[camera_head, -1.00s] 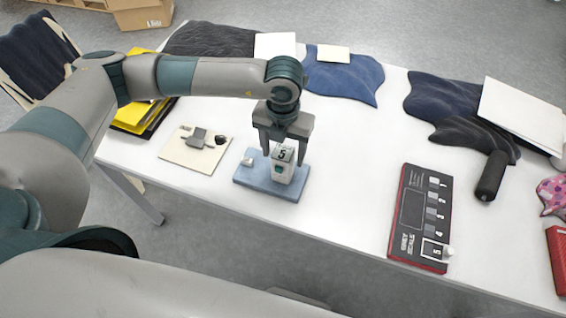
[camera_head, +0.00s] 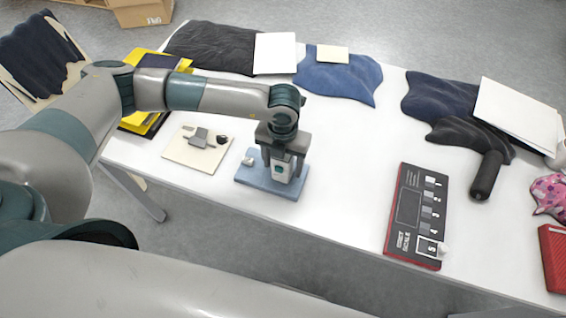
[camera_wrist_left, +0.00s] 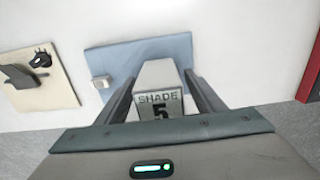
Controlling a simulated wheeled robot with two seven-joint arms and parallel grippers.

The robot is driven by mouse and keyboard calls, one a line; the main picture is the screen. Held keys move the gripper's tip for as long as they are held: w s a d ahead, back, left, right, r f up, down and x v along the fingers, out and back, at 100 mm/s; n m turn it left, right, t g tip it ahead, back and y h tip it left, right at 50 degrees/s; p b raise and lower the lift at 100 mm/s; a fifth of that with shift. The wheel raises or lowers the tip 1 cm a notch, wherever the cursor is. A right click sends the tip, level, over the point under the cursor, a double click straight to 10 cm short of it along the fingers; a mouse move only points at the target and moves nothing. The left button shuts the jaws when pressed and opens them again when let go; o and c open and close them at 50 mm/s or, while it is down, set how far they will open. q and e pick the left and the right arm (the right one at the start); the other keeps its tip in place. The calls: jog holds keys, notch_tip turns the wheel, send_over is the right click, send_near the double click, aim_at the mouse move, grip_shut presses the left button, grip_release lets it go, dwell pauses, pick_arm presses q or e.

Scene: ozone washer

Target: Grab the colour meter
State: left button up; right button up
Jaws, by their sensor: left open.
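The colour meter (camera_head: 280,169) is a small pale block standing upright on a blue pad (camera_head: 252,181) on the white table. In the left wrist view, the meter (camera_wrist_left: 159,80) shows a dark "SHADE 5" label. My left gripper (camera_head: 283,164) points down over it, with a finger on either side. In the wrist view, the open fingers (camera_wrist_left: 160,92) flank the meter, and a gap shows at least on the right side. The upper part of the meter is partly hidden by the gripper in the head view. My right gripper is not in view.
A small white piece (camera_head: 248,161) lies on the pad's left end. A beige board (camera_head: 183,155) with dark items lies to the left. A grey scale card (camera_head: 409,223) lies to the right. Folded dark and blue cloths (camera_head: 340,78) lie along the back.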

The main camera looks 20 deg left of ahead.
pick_arm(q)
jog(key=c, duration=1.5)
jog(key=shift+r, duration=0.15)
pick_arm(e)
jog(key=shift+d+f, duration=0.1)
pick_arm(q)
jog(key=shift+w+r+b, duration=0.1)
jog(key=shift+r+b, duration=0.3)
jog(key=shift+r, duration=0.1)
notch_tip(320, 180, up, 2)
jog(key=shift+r+b, duration=0.15)
jog(key=shift+b, duration=0.55)
jog(key=shift+s+d+r+b, duration=0.65)
jog(key=shift+s+d+r, duration=0.55)
jog(key=shift+d, duration=0.45)
jog(key=shift+s+d+r+b, duration=0.6)
jog(key=shift+s+d+r, duration=0.45)
jog(key=shift+d+r, duration=0.4)
jog(key=shift+s+d+r+b, duration=0.65)
jog(key=shift+s+d+r, duration=0.45)
jog(key=shift+d, duration=0.7)
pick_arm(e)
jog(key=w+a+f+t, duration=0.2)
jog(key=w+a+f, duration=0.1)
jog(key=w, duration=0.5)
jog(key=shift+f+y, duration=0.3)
